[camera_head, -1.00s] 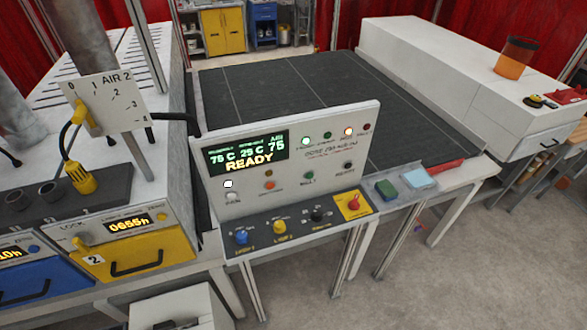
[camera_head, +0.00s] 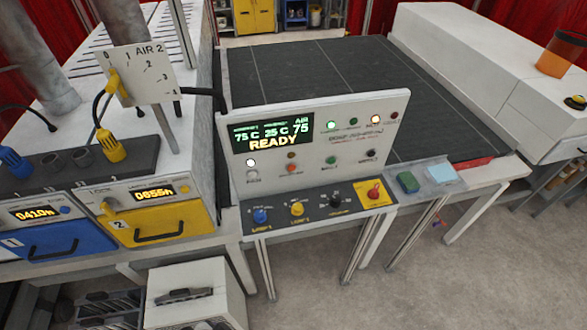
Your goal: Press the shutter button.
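The white control panel (camera_head: 312,195) stands upright at the front of the dark conveyor bed. Neither of my grippers is in view.
An AIR 2 dial plate (camera_head: 140,72) and a yellow drawer (camera_head: 160,222) are left. Floor at right front is clear.

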